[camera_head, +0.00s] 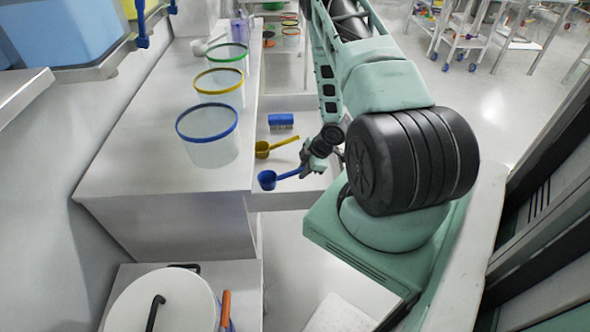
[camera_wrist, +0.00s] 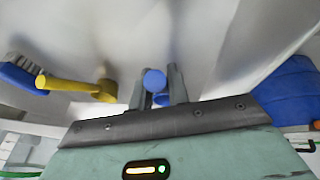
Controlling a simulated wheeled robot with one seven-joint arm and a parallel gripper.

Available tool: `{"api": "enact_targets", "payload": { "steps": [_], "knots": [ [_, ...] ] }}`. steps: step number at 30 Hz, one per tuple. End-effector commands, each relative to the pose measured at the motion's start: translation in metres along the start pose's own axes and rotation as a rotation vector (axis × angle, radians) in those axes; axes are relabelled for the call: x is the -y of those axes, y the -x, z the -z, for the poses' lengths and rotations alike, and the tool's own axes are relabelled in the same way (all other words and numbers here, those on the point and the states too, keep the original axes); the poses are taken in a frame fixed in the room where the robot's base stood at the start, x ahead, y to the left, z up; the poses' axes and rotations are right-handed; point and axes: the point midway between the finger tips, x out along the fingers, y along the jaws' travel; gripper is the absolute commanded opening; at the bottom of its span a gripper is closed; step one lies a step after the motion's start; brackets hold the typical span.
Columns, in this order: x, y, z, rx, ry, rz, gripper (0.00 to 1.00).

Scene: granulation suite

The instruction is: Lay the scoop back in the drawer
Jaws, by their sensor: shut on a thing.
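The blue scoop (camera_head: 267,180) is over the near part of the open drawer (camera_head: 285,200), its bowl toward the counter. My gripper (camera_head: 308,168) is shut on the scoop's handle, with the bowl to its left. Whether the scoop touches the drawer floor, I cannot tell. In the wrist view, a blue part of the scoop (camera_wrist: 155,80) shows between the fingers of my gripper (camera_wrist: 159,88). A yellow scoop (camera_head: 262,149) lies in the drawer beyond the blue one; it also shows in the wrist view (camera_wrist: 104,92).
A blue brush (camera_head: 281,121) lies farther back in the drawer. Clear tubs with blue (camera_head: 208,150), yellow (camera_head: 218,90) and green rims stand on the counter (camera_head: 140,165) to the left. A white lidded drum (camera_head: 180,300) stands nearer. The wrist view has an unclear blue shape (camera_wrist: 290,92) at right.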

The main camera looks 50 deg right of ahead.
Motion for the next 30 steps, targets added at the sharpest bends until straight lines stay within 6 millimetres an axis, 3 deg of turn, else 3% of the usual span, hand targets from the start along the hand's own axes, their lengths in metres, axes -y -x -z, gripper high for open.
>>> {"api": "enact_targets", "payload": {
  "steps": [5,9,19,20,22,30],
  "knots": [
    [-0.013,-0.010,0.029,-0.003,0.004,0.000,0.00],
    [-0.009,-0.022,0.021,0.000,0.000,0.001,0.00],
    [-0.009,-0.026,0.018,0.000,0.000,0.000,0.00],
    [-0.009,-0.026,0.018,0.000,0.000,0.000,0.20],
    [-0.009,-0.025,0.019,0.000,0.000,0.000,0.39],
    [-0.009,-0.025,0.019,0.000,0.000,0.000,0.39]
  ]
}}
